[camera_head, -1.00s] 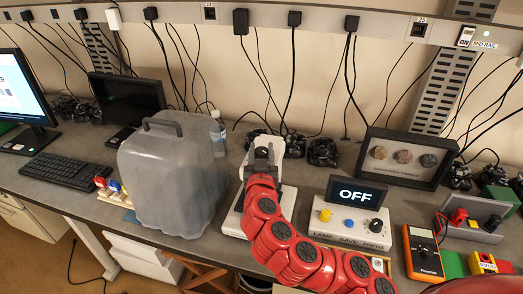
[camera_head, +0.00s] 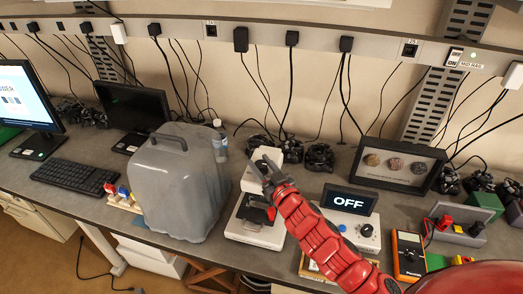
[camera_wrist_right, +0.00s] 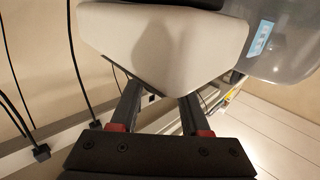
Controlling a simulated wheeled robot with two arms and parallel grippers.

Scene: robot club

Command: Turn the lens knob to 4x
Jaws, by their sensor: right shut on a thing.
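A white microscope (camera_head: 246,235) with a dark stage (camera_head: 254,211) stands mid-bench. My right gripper (camera_head: 264,168) comes in from the lower right at its white upper head (camera_head: 255,182). In the right wrist view the pale head (camera_wrist_right: 165,55) fills the top middle. The two dark fingers of the right gripper (camera_wrist_right: 160,105) reach up to its lower edge, one at each side, with their tips hidden behind it. The gripper is shut on a part of the microscope. The lens knob and its marks cannot be made out. My left gripper is not in view.
A grey translucent cover (camera_head: 182,190) stands close left of the microscope. A console (camera_head: 350,232) with a display reading OFF (camera_head: 349,201) and a blue knob is at right. A bottle (camera_head: 219,140) and black devices (camera_head: 318,157) are behind. A multimeter (camera_head: 409,256) lies farther right.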

